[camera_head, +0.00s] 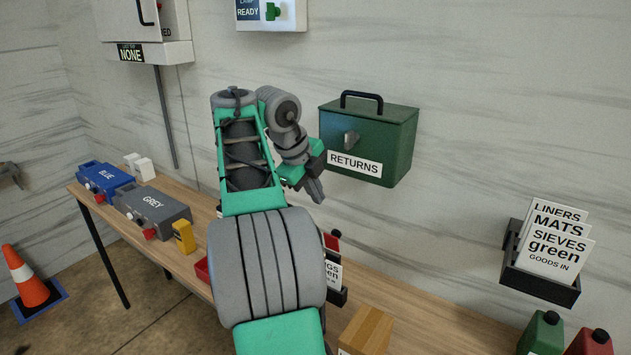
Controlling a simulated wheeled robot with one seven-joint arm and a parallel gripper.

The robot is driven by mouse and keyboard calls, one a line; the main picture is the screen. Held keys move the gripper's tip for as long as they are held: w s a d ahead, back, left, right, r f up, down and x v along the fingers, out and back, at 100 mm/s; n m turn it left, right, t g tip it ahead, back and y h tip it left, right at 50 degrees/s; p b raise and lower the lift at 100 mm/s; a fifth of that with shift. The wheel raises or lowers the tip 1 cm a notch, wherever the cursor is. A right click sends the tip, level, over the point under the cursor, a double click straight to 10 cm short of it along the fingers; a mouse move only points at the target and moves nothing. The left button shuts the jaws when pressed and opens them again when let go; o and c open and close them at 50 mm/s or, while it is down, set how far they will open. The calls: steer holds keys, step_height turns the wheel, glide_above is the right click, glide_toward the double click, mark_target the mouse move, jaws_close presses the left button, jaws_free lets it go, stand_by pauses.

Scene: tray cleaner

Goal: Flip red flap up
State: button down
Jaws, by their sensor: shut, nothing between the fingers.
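A small red part (333,241) shows just right of my arm, above a dark holder with a lettered card. I cannot tell whether it is the red flap or how it is tilted, because my arm hides much of that spot. My gripper (316,192) is shut and empty. In the picture it lies above the red part and just left of the lower edge of the green RETURNS box (400,130); contact is not visible.
A blue case (106,177), a grey case (155,205) and a yellow item (184,237) stand on the wooden table (430,322). A red tray (202,270) is partly hidden by my arm. A card rack (541,281) hangs at right. A cardboard box (368,328) stands in front.

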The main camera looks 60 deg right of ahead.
steer(key=shift+a+r, duration=0.15)
steer(key=shift+r, duration=0.45)
steer(key=w+a+f+n+t, duration=0.1)
steer(key=w+a+f+n, duration=0.15)
steer(key=a+n, duration=0.45)
steer(key=w+a+f+n+t+b, duration=0.1)
steer(key=w+a+n+t, duration=0.15)
steer(key=a+n, duration=0.45)
steer(key=w+a+f+n+t, duration=0.1)
steer(key=w+a+f+n, duration=0.15)
steer(key=a+n, duration=0.4)
steer(key=s+a+f+n+y, duration=0.1)
steer(key=a+f+n, duration=0.2)
steer(key=a+n, duration=0.2)
steer(key=s+a+f+n+y, duration=0.2)
steer(key=a+f+n, duration=0.2)
steer(key=a, duration=0.6)
steer(key=s+a+f+n+t+y, duration=0.1)
steer(key=s+a+f+n+y, duration=0.1)
steer(key=a+n, duration=0.5)
steer(key=shift+s+a+f+b, duration=0.15)
steer(key=shift+a+f+b, duration=0.2)
steer(key=shift+f, duration=0.55)
